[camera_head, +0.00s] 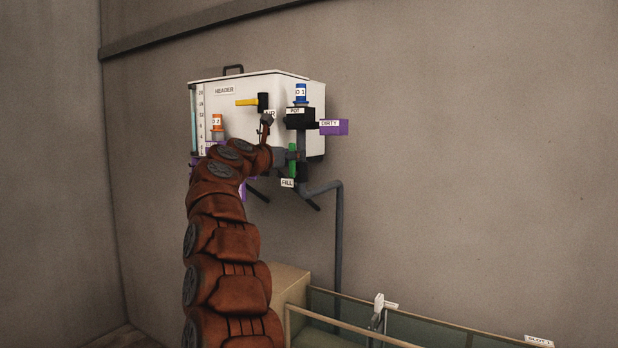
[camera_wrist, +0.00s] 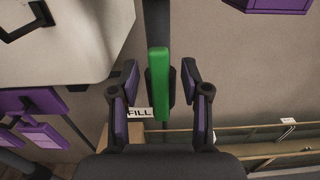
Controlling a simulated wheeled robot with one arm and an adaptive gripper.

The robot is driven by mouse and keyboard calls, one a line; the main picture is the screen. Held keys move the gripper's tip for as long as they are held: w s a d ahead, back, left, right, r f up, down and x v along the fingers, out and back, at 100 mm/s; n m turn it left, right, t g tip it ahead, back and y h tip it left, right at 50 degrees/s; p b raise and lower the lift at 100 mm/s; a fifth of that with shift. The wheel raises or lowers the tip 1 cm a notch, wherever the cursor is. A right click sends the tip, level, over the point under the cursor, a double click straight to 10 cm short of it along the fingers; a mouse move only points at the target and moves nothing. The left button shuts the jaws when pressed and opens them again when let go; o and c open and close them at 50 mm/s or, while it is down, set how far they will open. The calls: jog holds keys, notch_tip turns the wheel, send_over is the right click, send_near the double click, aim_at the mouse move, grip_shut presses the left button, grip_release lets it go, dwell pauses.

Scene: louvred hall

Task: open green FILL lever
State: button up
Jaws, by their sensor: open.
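The green FILL lever (camera_head: 292,161) is on the dark pipework below the white HEADER tank (camera_head: 272,88). It stands upright. In the wrist view the green lever (camera_wrist: 160,82) is a long bar in line with the dark pipe above it. The FILL label (camera_wrist: 139,113) is beside its lower end and also shows in the head view (camera_head: 287,183). My gripper (camera_wrist: 160,70) is open, with one finger on each side of the lever and a gap on both sides. In the head view my arm partly hides the gripper and the tank's lower part.
A yellow lever (camera_head: 246,102) is on the tank front. A blue-capped part (camera_head: 300,93) and a purple DIRTY block (camera_head: 335,127) are close to the right. A grey pipe (camera_head: 339,235) runs down the wall. A railed green bench (camera_head: 420,330) is below. The right wall is clear.

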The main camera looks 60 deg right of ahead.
jog(key=a+b, duration=0.3)
jog(key=a, duration=0.3)
jog(key=shift+s+a+b, duration=0.15)
jog(key=shift+a+b, duration=0.15)
jog(key=shift+b, duration=0.05)
jog(key=shift+a, duration=0.15)
